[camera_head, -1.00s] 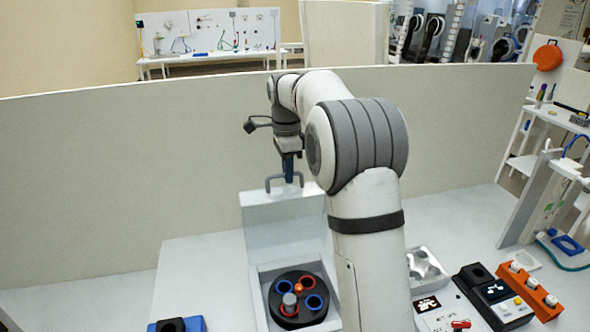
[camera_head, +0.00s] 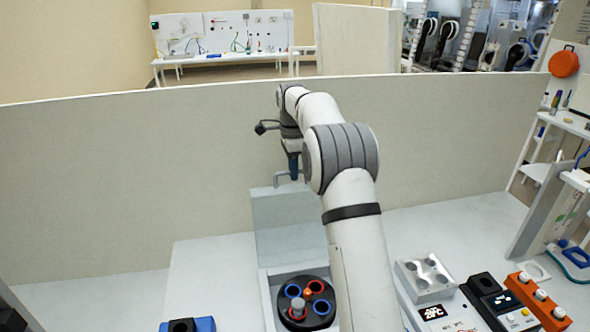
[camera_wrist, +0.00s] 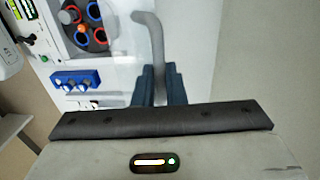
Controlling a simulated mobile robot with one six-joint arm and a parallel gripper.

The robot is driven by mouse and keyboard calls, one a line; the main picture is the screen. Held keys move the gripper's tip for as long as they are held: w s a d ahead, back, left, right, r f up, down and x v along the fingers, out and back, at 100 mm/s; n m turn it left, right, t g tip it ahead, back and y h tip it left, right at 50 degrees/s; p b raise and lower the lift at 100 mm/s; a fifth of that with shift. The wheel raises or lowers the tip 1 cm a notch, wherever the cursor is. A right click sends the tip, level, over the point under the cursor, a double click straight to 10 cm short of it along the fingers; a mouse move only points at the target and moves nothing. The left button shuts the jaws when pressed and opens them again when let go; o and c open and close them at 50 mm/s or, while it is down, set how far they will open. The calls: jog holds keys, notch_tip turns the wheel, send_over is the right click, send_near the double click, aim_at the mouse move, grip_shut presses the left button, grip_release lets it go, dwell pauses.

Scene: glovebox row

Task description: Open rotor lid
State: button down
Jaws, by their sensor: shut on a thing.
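The rotor lid (camera_head: 287,225) is a pale translucent panel standing raised at the back of the white rotor housing (camera_head: 266,300). A grey bar handle (camera_head: 277,180) is at its upper edge. My gripper (camera_head: 293,172) is at this handle; in the wrist view my gripper (camera_wrist: 160,85) has its dark blue fingers shut on the grey handle (camera_wrist: 155,45). Below the lid, the black rotor (camera_head: 306,290) is uncovered, with red and blue ringed holes, an orange centre knob and a grey-capped tube. It also shows in the wrist view (camera_wrist: 85,27). My arm hides the housing's right side.
A blue block (camera_head: 205,325) sits at the front left. A silver rack (camera_head: 425,278), a black device (camera_head: 485,290) and an orange rack (camera_head: 533,297) stand at the right. A beige partition (camera_head: 130,190) runs behind the bench.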

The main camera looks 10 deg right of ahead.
jog(key=shift+w+a, duration=0.1)
jog(key=shift+w, duration=0.15)
jog(key=c, duration=1.8)
grip_release()
jog(key=shift+w, duration=0.2)
jog(key=shift+c, duration=0.2)
jog(key=shift+o, duration=0.8)
jog(key=shift+w+f, duration=0.2)
jog(key=shift+o, duration=0.9)
notch_tip(320, 180, up, 8)
jog(key=shift+w, duration=0.25)
jog(key=shift+f, duration=0.15)
